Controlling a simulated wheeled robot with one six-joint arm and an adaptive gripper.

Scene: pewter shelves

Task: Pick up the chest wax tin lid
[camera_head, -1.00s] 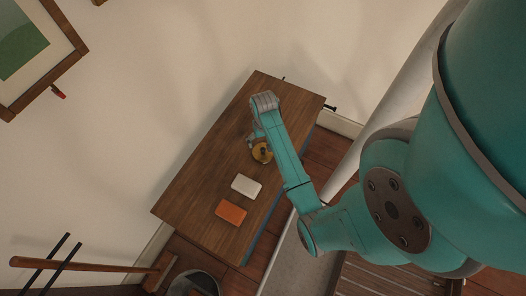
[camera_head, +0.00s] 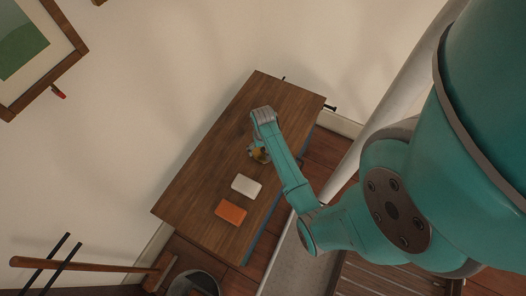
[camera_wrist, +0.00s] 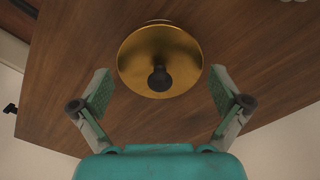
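The tin lid is a round, golden, shallow disc with a dark knob at its middle. It shows in the wrist view (camera_wrist: 182,52), just beyond and between my fingers, and in the head view (camera_head: 260,154) it is partly hidden by my arm. A thin pale rim shows behind the lid in the wrist view; what it belongs to is mostly hidden. My gripper (camera_wrist: 161,92) is open, with one finger on each side of the knob and nothing held between them. I cannot tell the exact height of the fingers above the lid.
The lid is over a wooden table top (camera_head: 205,160). The table's far end is clear. A wall runs along its left side.

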